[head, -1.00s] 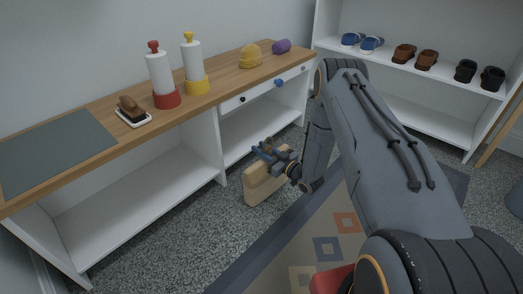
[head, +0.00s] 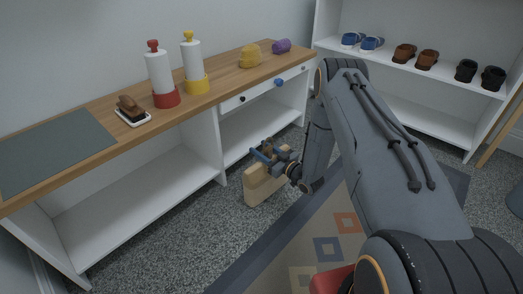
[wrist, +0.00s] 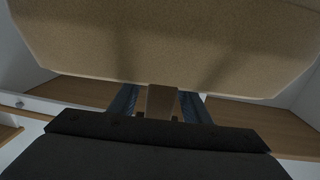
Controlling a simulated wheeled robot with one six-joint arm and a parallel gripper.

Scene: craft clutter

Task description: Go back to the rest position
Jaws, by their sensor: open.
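My gripper (head: 266,154) is low in front of the white bench, at the top of a beige block-like thing (head: 264,187). The jaws are open, with a finger to each side of a narrow brown part in the wrist view (wrist: 160,101). I cannot tell whether the fingers touch that part. The beige thing also fills the top of the wrist view (wrist: 165,45). Its underside is close to the grey floor; whether it rests there is unclear. My arm reaches down from the right, bent at the elbow.
The wooden bench top (head: 140,140) carries a brush on a white tray (head: 132,112), a red-based roll (head: 162,80), a yellow-based roll (head: 194,68), a yellow bundle (head: 250,57) and a purple roll (head: 281,46). A shoe shelf (head: 425,75) stands behind. A patterned rug (head: 300,235) lies in front.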

